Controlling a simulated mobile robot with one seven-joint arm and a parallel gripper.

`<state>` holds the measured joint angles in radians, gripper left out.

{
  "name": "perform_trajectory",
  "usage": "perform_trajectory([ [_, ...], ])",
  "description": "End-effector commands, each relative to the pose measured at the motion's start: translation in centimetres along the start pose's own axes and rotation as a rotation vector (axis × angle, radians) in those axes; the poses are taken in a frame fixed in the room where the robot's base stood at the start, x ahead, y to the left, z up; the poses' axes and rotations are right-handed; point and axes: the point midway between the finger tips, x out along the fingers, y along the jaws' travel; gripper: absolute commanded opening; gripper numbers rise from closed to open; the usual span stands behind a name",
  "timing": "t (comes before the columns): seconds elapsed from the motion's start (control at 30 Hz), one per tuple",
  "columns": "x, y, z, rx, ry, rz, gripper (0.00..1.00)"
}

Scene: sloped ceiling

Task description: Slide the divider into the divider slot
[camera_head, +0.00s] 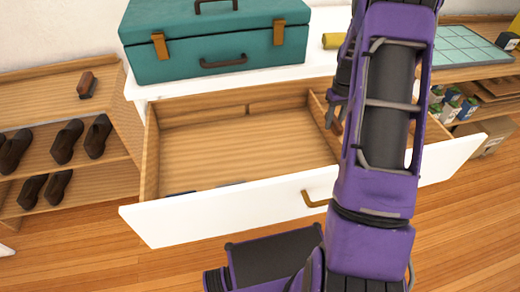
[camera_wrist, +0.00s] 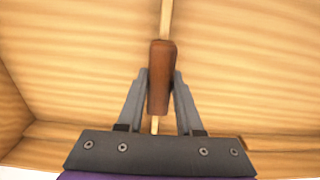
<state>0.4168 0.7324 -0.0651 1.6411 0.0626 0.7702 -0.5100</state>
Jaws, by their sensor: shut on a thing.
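The divider (camera_head: 322,124) is a thin light-wood panel with a brown grip (camera_wrist: 161,70) on its top edge. In the head view it stands inside the open drawer, right of the middle, partly behind my arm. In the wrist view my gripper (camera_wrist: 161,82) is shut on the brown grip, one finger on each side. The divider's thin edge (camera_wrist: 166,22) runs on beyond the grip. A small wooden piece (camera_head: 248,109) at the drawer's back wall, left of the divider, may be the slot. Whether the divider's ends sit in a slot is hidden.
The drawer's white front (camera_head: 240,211) with a brass handle (camera_head: 315,200) is pulled out. A teal case (camera_head: 215,45) stands on the white top. A shoe shelf (camera_head: 95,165) is at left. The drawer's left compartment is mostly clear. My arm hides much of the right part.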

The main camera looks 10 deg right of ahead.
Motion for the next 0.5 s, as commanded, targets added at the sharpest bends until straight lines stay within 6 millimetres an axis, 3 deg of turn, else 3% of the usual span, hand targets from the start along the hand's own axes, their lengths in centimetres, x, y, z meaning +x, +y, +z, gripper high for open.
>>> perform_trajectory([
  [0.07, -0.03, 0.01, -0.02, 0.000, 0.001, 0.000, 0.00],
  [0.1, -0.03, 0.01, -0.02, 0.000, 0.001, 0.000, 0.38],
  [0.27, -0.03, 0.01, -0.02, 0.000, 0.000, 0.000, 0.67],
  [0.5, 0.02, 0.00, 0.01, 0.000, 0.000, 0.000, 0.70],
])
